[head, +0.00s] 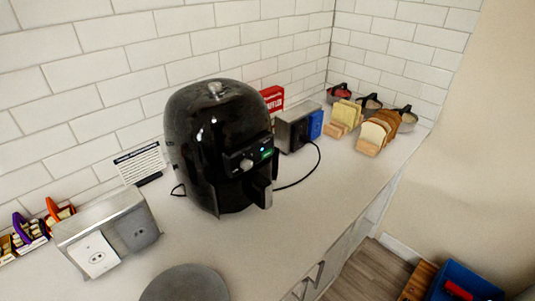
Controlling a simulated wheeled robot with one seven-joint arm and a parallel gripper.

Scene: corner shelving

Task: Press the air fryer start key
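A glossy black air fryer (205,125) stands upright on the counter against the white tiled wall. Its control panel (250,158) faces the lower right, with a lit green display (267,154), a small bluish light and a pale round knob (246,165). I cannot tell which mark is the start key at this size. The drawer handle (262,188) sticks out below the panel, and the drawer looks shut. My gripper is not in view, and nothing covers the panel.
A metal box with a white socket face (94,254) stands left of the fryer. A metal and blue appliance (300,128), a red box (272,98) and sliced bread (376,132) stand to the right. A dark cord (313,168) curves across the counter. Bare counter (270,240) lies in front.

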